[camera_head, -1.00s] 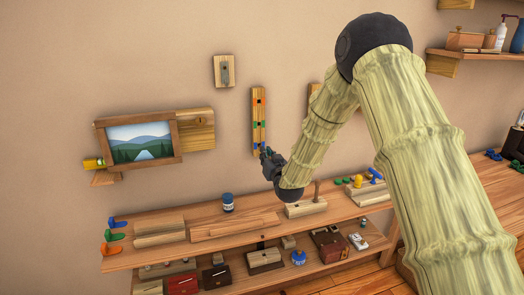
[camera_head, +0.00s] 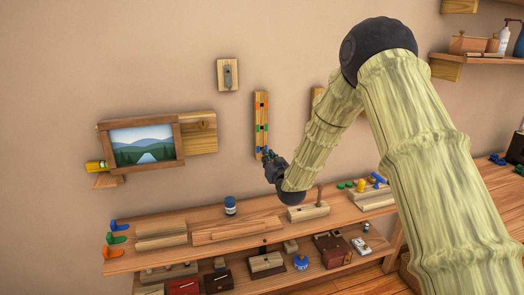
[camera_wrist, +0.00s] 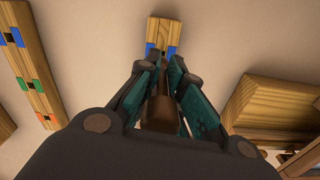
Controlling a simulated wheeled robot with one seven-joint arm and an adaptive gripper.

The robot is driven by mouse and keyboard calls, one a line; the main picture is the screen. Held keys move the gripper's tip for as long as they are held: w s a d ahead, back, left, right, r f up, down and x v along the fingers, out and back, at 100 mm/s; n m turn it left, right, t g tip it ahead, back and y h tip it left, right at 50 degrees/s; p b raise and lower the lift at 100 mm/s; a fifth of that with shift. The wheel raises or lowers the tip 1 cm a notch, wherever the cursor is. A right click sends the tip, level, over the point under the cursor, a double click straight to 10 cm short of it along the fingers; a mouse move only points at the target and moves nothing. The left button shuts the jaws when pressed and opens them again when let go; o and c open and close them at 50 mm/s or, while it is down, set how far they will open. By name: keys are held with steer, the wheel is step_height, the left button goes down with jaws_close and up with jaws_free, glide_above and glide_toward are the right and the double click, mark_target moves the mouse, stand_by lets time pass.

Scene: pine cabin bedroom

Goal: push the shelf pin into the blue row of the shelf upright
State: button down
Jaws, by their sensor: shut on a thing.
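The shelf upright (camera_head: 261,108) is a narrow vertical wooden strip on the wall, with red, green and blue marked rows from top to bottom. My gripper (camera_head: 267,155) is at its lower end, by the blue row. In the wrist view the blue row (camera_wrist: 150,49) shows just beyond the fingertips. My gripper (camera_wrist: 161,80) is shut on a brown shelf pin (camera_wrist: 160,108), which points toward the upright (camera_wrist: 167,28). The pin's far end lies in front of the blue row; I cannot tell whether it touches or enters a hole.
A second upright (camera_wrist: 30,70) stands beside it, partly behind my arm in the head view (camera_head: 316,97). A framed picture (camera_head: 142,145) hangs to the left. A wooden shelf unit (camera_head: 235,232) with blocks and a blue jar (camera_head: 230,206) stands below.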

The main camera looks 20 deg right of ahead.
steer(key=shift+w+a+b, duration=0.1)
steer(key=shift+w+b, duration=0.6)
steer(key=shift+w, duration=1.1)
stand_by(1.0)
steer(key=c, duration=1.5)
jaws_free()
steer(key=s, duration=1.2)
steer(key=s+a+f+g, duration=0.1)
steer(key=s+f+g, duration=0.2)
steer(key=s+f, duration=0.65)
steer(key=s+a+f+g, duration=0.1)
steer(key=s+f+g, duration=0.35)
steer(key=f, duration=0.85)
steer(key=s+a+f+g, duration=0.1)
steer(key=s+f+g, duration=0.1)
steer(key=s+f, duration=0.8)
steer(key=s+f+g, duration=0.2)
steer(key=s+f, duration=0.2)
steer(key=s, duration=0.7)
steer(key=s+f+g, duration=0.3)
steer(key=s+f, duration=0.1)
steer(key=s, duration=0.7)
steer(key=s+f+g, duration=0.3)
steer(key=s+f, duration=0.2)
steer(key=s, duration=0.5)
steer(key=shift+s+a+n+g+h, duration=0.25)
steer(key=shift+s+a+n+h, duration=0.05)
steer(key=shift+s+n, duration=0.1)
